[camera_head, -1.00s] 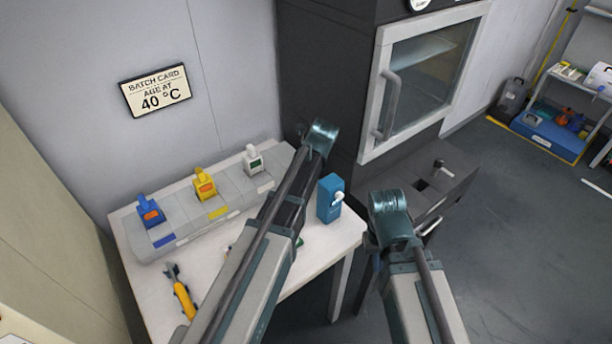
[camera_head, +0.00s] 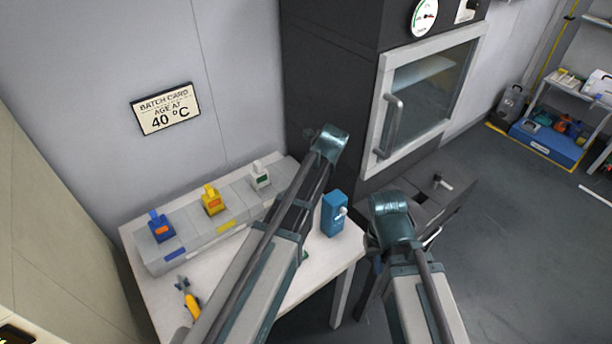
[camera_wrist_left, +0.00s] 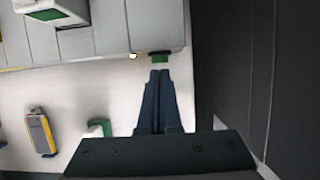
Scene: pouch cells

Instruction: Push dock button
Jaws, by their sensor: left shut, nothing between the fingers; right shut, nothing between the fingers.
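The grey dock (camera_head: 222,228) lies along the back of the white table and carries blue (camera_head: 161,228), yellow (camera_head: 212,201) and white-green (camera_head: 260,176) units. In the left wrist view a small green button-like part (camera_wrist_left: 159,56) sits at the right end of the dock's front face (camera_wrist_left: 90,48). My left gripper (camera_wrist_left: 160,72) is shut and empty, its tips just short of that green part; contact cannot be told. In the head view my left arm hides this gripper. My right gripper (camera_head: 364,303) is partly hidden behind its own arm, off the table's right edge, and holds nothing visible.
A yellow tool (camera_head: 190,301) lies at the table's front left. A dark oven (camera_head: 335,80) with a glass door rises behind. A yellow-grey device (camera_wrist_left: 40,132) and a green-white piece (camera_wrist_left: 98,128) lie on the table.

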